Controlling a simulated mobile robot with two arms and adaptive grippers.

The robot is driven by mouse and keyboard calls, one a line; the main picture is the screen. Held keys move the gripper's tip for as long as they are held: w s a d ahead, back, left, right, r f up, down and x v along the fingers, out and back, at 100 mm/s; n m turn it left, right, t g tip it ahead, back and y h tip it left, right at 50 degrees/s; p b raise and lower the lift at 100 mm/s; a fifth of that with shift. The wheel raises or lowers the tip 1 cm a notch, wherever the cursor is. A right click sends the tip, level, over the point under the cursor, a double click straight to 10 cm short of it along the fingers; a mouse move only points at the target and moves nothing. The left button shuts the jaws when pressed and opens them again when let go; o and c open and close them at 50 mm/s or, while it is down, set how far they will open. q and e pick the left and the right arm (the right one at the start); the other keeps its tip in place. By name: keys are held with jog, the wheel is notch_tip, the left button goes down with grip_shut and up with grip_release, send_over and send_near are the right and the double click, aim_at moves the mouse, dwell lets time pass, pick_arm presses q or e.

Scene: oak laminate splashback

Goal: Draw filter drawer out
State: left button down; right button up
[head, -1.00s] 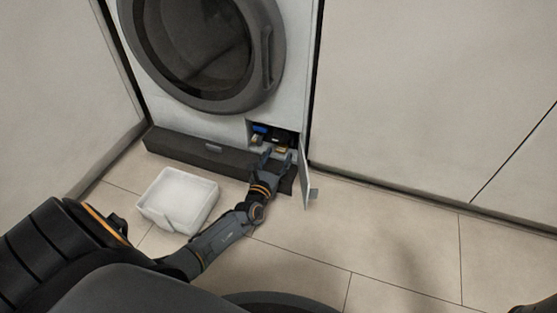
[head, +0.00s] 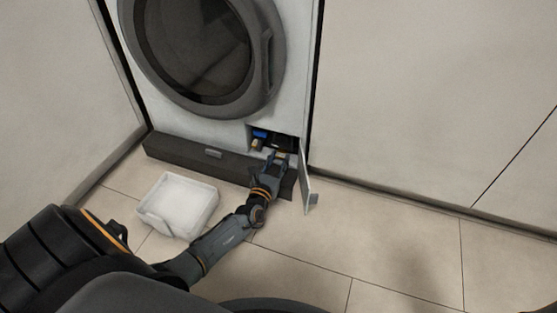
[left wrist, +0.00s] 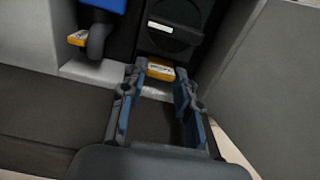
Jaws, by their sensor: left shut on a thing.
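The filter drawer is a dark block with a round face (left wrist: 168,38) in the open compartment at the washer's lower right; in the head view it is small and partly hidden by my gripper. A yellow tab with a label (left wrist: 160,71) sits at its lower front. My left gripper (head: 278,157) reaches into the compartment mouth. In the left wrist view its two fingers (left wrist: 158,78) stand on either side of the yellow tab and are shut on it. My right gripper is not in view.
The compartment flap (head: 306,180) hangs open to the right, close beside my gripper. A blue part (left wrist: 104,5) and another yellow tab (left wrist: 77,38) are on the left inside. A white tray (head: 180,203) lies on the floor; the floor to the right is clear.

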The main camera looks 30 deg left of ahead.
pick_arm(q)
jog(key=p+v, duration=0.4)
jog(key=v, duration=1.3)
jog(key=shift+a+f, duration=0.1)
jog(key=shift+a, duration=0.05)
jog(key=c, duration=1)
grip_release()
jog(key=shift+w, duration=0.1)
jog(key=shift+o, duration=0.2)
jog(key=v, duration=0.7)
jog(key=shift+s, duration=0.3)
